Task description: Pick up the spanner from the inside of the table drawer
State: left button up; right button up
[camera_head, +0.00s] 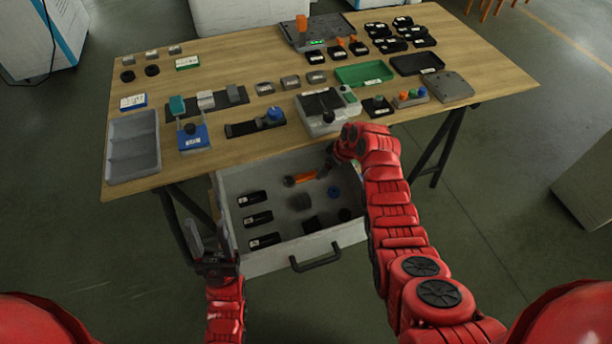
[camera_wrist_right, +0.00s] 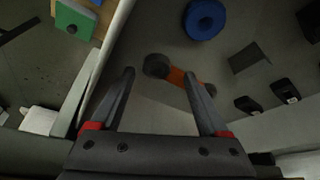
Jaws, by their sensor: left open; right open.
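The spanner, with an orange handle (camera_head: 304,177) and dark ends, lies inside the open table drawer (camera_head: 268,262). In the right wrist view, the spanner (camera_wrist_right: 178,76) lies ahead of the fingertips, one dark end between them in the picture and the handle running toward the right finger. My right gripper (camera_wrist_right: 160,76) is open and empty, reaching into the drawer. In the head view, my right gripper (camera_head: 327,170) is small and dark beside the spanner; contact cannot be told. My left gripper (camera_head: 205,242) is open and empty at the drawer's left front corner.
The drawer also holds several black blocks (camera_head: 258,219), a blue ring (camera_head: 333,191) and dark parts. A black handle (camera_head: 316,258) is on its front. The wooden table (camera_head: 240,90) above carries trays, blocks and devices, its front edge close to my right wrist. Floor (camera_head: 110,270) is clear at left.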

jog(key=shift+x, duration=1.4)
grip_shut()
